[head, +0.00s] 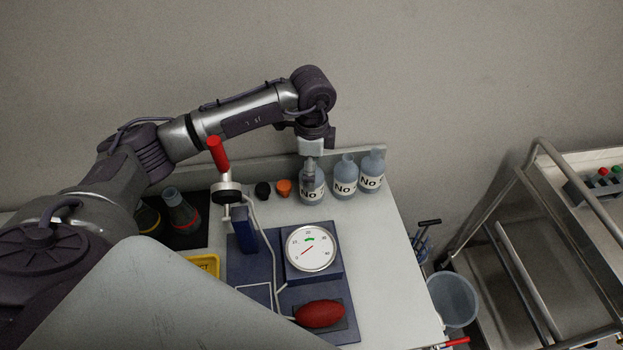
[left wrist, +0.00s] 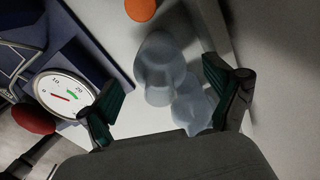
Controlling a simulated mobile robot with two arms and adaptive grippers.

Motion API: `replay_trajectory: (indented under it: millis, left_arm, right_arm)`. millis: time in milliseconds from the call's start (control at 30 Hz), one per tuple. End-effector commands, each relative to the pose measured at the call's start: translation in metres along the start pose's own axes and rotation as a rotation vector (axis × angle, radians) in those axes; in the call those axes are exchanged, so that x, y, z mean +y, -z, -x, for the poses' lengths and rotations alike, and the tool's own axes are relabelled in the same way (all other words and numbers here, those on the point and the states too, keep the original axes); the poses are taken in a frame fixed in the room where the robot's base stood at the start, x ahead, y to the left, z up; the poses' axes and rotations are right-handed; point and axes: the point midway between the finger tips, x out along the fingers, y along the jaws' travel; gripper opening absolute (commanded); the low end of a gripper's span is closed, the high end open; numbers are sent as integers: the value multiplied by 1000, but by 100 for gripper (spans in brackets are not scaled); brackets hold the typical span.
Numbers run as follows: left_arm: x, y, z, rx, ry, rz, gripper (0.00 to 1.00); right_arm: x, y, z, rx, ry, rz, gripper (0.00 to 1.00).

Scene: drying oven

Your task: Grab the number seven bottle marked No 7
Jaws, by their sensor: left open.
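Three translucent blue-grey bottles stand upright in a row at the back right of the white table in the head view. They are the left bottle (head: 312,188), the middle bottle (head: 345,179) and the right bottle (head: 372,171). Each label shows "No", but I cannot read the digits, so I cannot tell which is No 7. My left gripper (head: 310,157) points down just above the left bottle. In the left wrist view its open fingers (left wrist: 166,95) spread around the line of sight to a near bottle (left wrist: 161,64) and another bottle (left wrist: 191,104). It holds nothing. My right gripper is not in view.
An orange stopper (head: 284,187) and a black stopper (head: 262,190) sit left of the bottles. A dial gauge (head: 310,249) on a blue base, a red bulb (head: 320,314) and a red-handled tool (head: 218,155) stand nearby. A steel cart (head: 530,265) is at right.

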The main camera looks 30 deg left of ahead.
Motion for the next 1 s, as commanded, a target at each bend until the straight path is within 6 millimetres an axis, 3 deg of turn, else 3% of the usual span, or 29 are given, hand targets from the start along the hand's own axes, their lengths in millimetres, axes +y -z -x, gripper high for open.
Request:
replay_trajectory:
  millis: [133,367,733,1000]
  left_arm:
    - [0,0,-12,0,-1,0,91]
    - [0,0,-14,1,1,-1,91]
    - [0,0,-13,1,1,-1,29]
    - [0,0,-11,1,2,-1,26]
  right_arm:
    - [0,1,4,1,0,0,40]
    - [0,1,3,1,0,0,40]
    - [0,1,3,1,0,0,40]
    - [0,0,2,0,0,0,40]
